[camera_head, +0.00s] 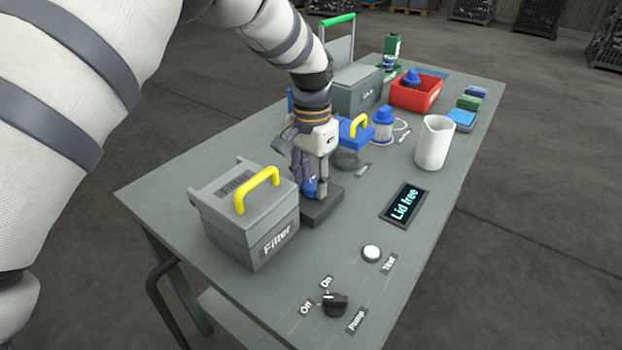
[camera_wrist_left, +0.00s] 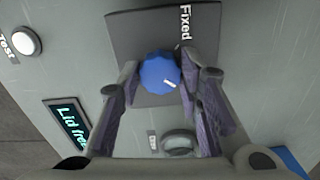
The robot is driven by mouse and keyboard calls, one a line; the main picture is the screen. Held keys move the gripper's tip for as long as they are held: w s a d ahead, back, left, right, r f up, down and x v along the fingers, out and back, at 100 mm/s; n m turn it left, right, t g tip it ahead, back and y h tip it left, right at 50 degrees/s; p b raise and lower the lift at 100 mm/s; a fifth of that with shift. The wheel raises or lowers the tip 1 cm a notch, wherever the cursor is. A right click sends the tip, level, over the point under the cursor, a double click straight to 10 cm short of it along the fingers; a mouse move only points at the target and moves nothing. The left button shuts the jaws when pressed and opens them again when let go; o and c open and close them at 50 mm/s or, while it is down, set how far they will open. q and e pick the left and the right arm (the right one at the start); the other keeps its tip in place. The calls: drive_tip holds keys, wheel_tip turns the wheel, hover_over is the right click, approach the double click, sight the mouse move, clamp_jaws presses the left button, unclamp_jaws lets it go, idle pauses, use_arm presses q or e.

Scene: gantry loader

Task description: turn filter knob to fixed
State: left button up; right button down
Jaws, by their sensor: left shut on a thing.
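The filter knob (camera_wrist_left: 158,70) is a blue, many-sided knob on a dark square plate (camera_wrist_left: 128,32). In the left wrist view its white mark points to the lower right, away from the word "Fixed" (camera_wrist_left: 185,22) at the plate's upper edge. My left gripper (camera_wrist_left: 160,80) points down and is shut on the knob, one finger on each side. In the head view the left gripper (camera_head: 311,188) stands over the plate (camera_head: 322,207), and only a bit of the blue knob (camera_head: 309,187) shows between its fingers. My right gripper is not in view.
The grey filter box (camera_head: 222,212) with a yellow handle stands close left of the gripper. A display (camera_head: 404,204) reads "Lid free". A white Test button (camera_head: 371,253), black Pump knob (camera_head: 335,304), white jug (camera_head: 434,143) and red bin (camera_head: 417,93) share the table.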

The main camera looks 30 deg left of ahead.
use_arm(q)
drive_tip(key=n, duration=0.3)
drive_tip(key=shift+r+p, duration=0.1)
drive_tip(key=shift+p, duration=0.3)
drive_tip(key=n, duration=0.9)
drive_tip(key=shift+n, duration=2.4)
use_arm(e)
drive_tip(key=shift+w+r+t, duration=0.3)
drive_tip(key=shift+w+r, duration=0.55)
use_arm(q)
drive_tip(key=o, duration=1.2)
drive_tip(key=shift+c, duration=0.2)
